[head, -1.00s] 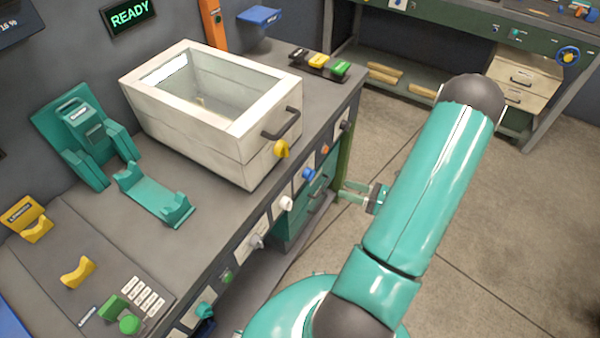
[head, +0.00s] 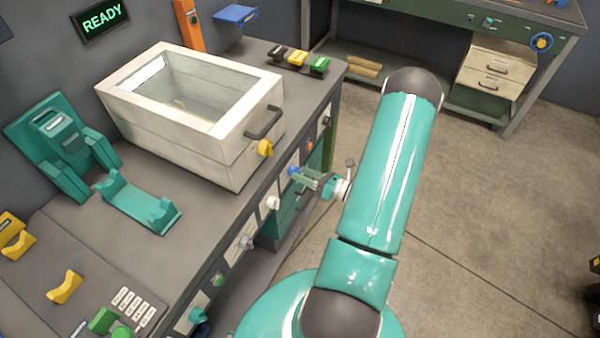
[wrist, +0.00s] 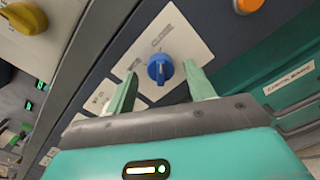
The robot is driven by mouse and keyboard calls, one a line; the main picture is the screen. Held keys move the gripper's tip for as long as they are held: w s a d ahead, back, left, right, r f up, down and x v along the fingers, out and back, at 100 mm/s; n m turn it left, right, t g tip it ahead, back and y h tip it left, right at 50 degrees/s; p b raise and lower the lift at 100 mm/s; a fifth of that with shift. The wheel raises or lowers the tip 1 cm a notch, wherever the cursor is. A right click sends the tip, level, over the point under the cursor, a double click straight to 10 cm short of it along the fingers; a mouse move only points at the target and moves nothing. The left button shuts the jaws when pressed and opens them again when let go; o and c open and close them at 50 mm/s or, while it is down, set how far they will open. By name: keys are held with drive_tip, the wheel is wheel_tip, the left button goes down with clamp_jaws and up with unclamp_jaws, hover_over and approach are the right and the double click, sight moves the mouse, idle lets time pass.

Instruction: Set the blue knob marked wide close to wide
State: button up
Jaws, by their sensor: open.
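The blue knob (wrist: 160,68) sits on a pale label plate (wrist: 166,36) in the wrist view. The plate has printing at its far end that looks like "CLOSE"; other marks are too small or hidden to read. In the head view the blue knob (head: 293,171) shows on the bench's front edge. My gripper (wrist: 162,88) is open, with one finger on each side of the knob and a gap on both sides. In the head view my gripper (head: 304,178) reaches the bench front at the knob. Whether it touches the knob cannot be told.
A yellow knob (head: 265,148) is on the white glass-topped box (head: 190,110) above. A white knob (head: 272,202) and an orange knob (wrist: 247,4) flank the blue one along the bench front. Teal drawers (wrist: 295,90) lie beside it. The floor (head: 470,210) at right is open.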

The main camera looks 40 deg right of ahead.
drive_tip(key=shift+x, duration=0.9)
drive_tip(key=c, duration=1)
